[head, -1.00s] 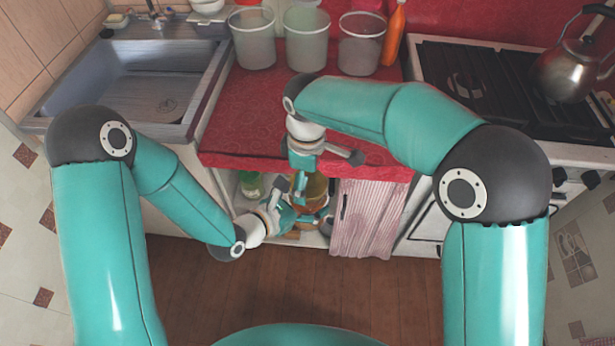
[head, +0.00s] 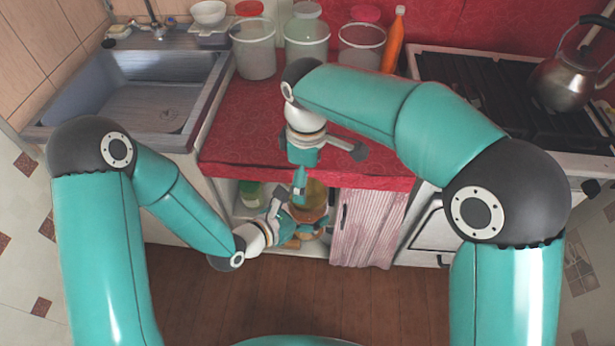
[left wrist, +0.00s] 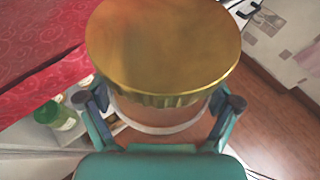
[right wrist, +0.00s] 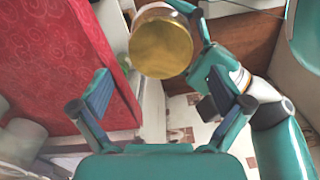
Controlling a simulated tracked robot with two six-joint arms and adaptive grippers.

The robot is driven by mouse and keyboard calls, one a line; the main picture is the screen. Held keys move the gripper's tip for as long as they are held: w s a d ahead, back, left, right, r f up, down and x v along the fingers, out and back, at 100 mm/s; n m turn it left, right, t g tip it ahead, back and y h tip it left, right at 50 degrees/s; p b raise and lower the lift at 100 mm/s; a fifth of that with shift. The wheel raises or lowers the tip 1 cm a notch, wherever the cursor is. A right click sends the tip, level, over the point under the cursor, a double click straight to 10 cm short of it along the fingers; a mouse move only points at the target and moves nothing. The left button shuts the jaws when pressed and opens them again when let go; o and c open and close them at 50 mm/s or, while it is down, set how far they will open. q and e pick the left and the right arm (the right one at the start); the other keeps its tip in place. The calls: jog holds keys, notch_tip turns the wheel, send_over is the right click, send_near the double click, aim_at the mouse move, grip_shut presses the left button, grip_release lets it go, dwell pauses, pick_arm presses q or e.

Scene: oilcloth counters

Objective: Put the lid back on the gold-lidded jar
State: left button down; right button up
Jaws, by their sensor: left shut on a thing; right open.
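The jar (head: 316,196) is held in front of the open shelf under the red counter, partly hidden by my grippers in the head view. My left gripper (left wrist: 160,106) is shut around its clear body (left wrist: 155,113). The round gold lid (left wrist: 163,45) covers the jar's mouth in the left wrist view; I cannot tell how tightly it sits. In the right wrist view the lid's flat top (right wrist: 161,46) shows beyond my right gripper (right wrist: 158,95). The right gripper is open and empty, its fingers apart and clear of the lid. In the head view it is above the jar.
A green-labelled bottle (head: 250,192) stands on the shelf left of the jar. A pinkish curtain (head: 365,228) hangs to the right. The red counter (head: 250,125) overhangs close behind my right gripper. Several tubs, an orange bottle (head: 393,42) and a kettle (head: 563,80) stand further back.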

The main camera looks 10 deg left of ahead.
aim_at(307, 189)
jog(key=shift+r+n, duration=1.1)
jog(key=shift+r, duration=0.65)
jog(key=shift+f, duration=0.1)
jog(key=shift+f, duration=3.95)
jog(key=c, duration=1.1)
jog(key=m, duration=0.3)
jog(key=shift+c, duration=0.2)
jog(key=shift+w, duration=0.1)
